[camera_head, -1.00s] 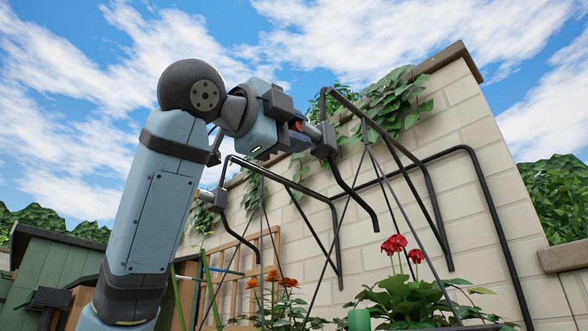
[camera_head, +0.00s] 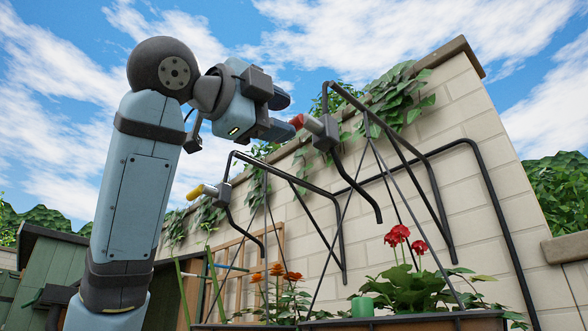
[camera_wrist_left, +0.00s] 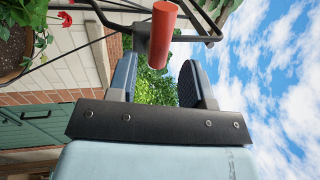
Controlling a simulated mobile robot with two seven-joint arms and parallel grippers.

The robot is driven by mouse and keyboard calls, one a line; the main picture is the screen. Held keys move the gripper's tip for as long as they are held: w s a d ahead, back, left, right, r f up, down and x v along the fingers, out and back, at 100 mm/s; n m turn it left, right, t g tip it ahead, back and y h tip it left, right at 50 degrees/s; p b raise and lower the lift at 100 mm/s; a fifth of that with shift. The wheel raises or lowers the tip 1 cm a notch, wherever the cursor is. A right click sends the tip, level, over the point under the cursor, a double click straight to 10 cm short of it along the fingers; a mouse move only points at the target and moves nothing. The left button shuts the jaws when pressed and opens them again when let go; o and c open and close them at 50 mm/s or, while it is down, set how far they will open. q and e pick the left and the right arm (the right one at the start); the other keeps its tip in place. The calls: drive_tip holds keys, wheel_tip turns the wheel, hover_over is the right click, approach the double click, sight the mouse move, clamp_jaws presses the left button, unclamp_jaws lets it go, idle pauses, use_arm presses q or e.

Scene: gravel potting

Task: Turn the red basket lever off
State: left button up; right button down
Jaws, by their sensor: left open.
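The red basket lever (camera_head: 297,121) has a red grip on a light grey stub, set in a dark block on the right hanging frame. It points left, toward my left gripper (camera_head: 286,115). That gripper is open and empty, with its fingertips just short of the red grip. In the left wrist view the red lever (camera_wrist_left: 163,35) shows large ahead of the two fingers (camera_wrist_left: 157,78), roughly in line with the gap between them. I cannot tell whether they touch. The right gripper is not in view.
A yellow lever (camera_head: 201,191) sits on the left frame (camera_head: 290,178), below and left. Black bars and thin hanger rods surround the red lever. A basket (camera_head: 420,322) with red flowers (camera_head: 397,235) hangs below. A brick wall (camera_head: 480,170) with ivy stands behind. Open sky is above my arm.

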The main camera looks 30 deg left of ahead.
use_arm(q)
drive_tip(key=b+v, duration=0.2)
drive_tip(key=v, duration=0.8)
drive_tip(key=shift+a, duration=0.15)
